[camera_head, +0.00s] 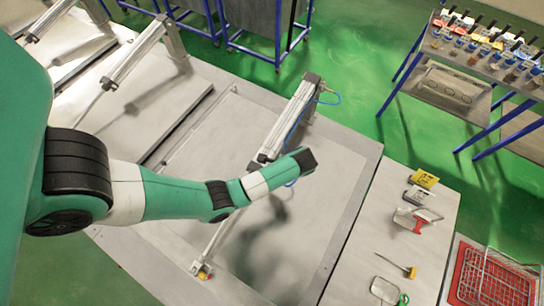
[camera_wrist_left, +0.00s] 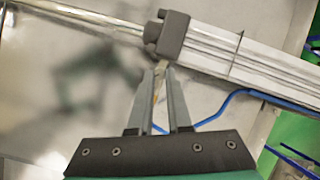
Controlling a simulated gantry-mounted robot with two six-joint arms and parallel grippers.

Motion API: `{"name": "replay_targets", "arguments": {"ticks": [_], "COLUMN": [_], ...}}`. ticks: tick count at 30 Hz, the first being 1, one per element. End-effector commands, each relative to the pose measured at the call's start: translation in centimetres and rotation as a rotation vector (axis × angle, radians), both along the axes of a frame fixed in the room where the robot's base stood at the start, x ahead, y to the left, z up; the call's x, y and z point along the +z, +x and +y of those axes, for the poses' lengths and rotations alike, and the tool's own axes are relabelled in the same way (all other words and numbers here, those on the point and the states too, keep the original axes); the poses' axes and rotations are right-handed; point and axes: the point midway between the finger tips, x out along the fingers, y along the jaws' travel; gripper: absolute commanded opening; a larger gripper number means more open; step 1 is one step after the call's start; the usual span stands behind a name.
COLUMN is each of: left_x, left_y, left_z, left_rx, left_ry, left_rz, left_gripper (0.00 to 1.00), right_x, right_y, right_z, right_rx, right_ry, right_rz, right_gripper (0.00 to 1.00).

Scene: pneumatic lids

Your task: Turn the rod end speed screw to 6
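The pneumatic cylinder (camera_head: 293,112) lies across the tabletop plate, its grey body (camera_wrist_left: 255,58) filling the upper right of the left wrist view. The dark rod-end block (camera_wrist_left: 172,34) is at the top, with the shiny rod (camera_wrist_left: 80,14) running left from it. My left gripper (camera_wrist_left: 162,72) points at this block, fingertips at its lower edge. A narrow gap shows between the fingers, with a small tan piece at the tips; I cannot tell whether they grip it. The speed screw and its numbers are not readable. In the head view my left forearm hides part of the cylinder. My right gripper is not seen.
A blue air hose (camera_wrist_left: 240,96) loops beside the cylinder. On the right table lie a yellow box (camera_head: 424,180), a yellow-handled screwdriver (camera_head: 411,272) and other small tools. Other cylinders (camera_head: 132,54) stand at upper left.

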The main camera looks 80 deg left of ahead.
Motion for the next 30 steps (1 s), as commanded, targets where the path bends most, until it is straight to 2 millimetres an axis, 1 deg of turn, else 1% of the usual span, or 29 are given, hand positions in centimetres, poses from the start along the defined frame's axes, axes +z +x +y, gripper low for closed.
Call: {"name": "replay_targets", "arguments": {"ticks": [11, 17, 23, 30], "left_x": [0.01, 0.00, -0.04, -0.08], "left_y": [0.02, 0.02, -0.08, -0.26], "left_z": [-0.01, -0.08, -0.22, -0.45], "left_rx": [-0.002, -0.036, -0.131, -0.323], "left_ry": [0.000, 0.005, 0.018, 0.044], "left_rz": [0.000, 0.003, 0.016, 0.041], "left_gripper": [0.00, 0.00, 0.00, 0.00], "right_x": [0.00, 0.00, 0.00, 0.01], "right_y": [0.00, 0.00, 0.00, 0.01], "right_z": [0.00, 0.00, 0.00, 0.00], "right_rx": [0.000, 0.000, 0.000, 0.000], "right_ry": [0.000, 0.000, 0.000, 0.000], "right_rz": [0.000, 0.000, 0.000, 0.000], "right_gripper": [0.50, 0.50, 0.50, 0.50]}}
